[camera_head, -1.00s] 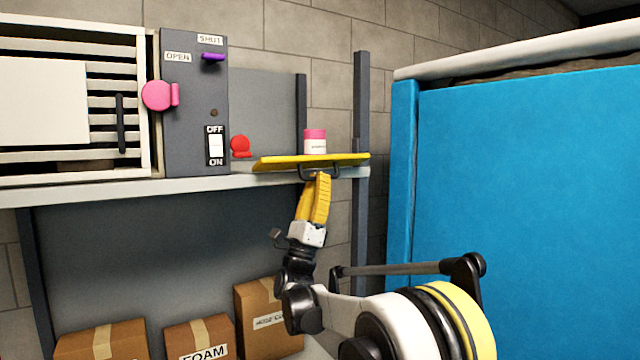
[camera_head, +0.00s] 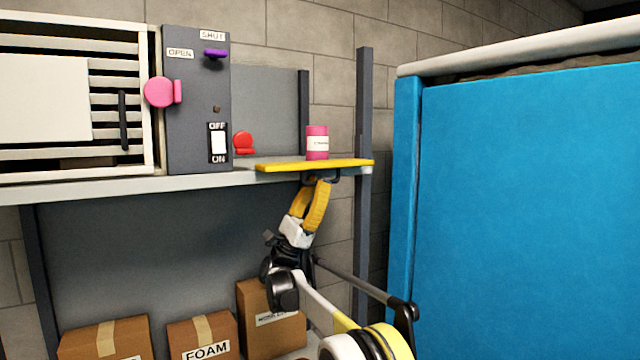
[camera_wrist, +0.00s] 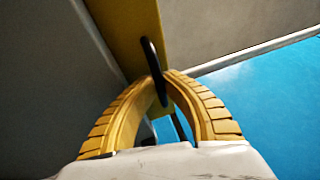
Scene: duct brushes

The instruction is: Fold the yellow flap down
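The yellow flap (camera_head: 315,166) lies roughly level at the right end of the shelf's front edge in the head view. Its dark handle (camera_head: 334,177) hangs below it, partly hidden by my fingers. In the wrist view the flap (camera_wrist: 132,35) is a yellow strip with the black handle (camera_wrist: 150,57) crossing in front. My gripper (camera_head: 316,184) is under the flap with yellow fingers pointing up. In the wrist view the gripper's (camera_wrist: 161,77) fingertips come together around the handle bar.
A pink can (camera_head: 317,143) with a white label stands behind the flap's edge. A red knob (camera_head: 243,143) and a grey switch panel (camera_head: 196,100) are to the left. Cardboard boxes (camera_head: 203,338) sit below the shelf. A large blue panel (camera_head: 530,220) fills the right.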

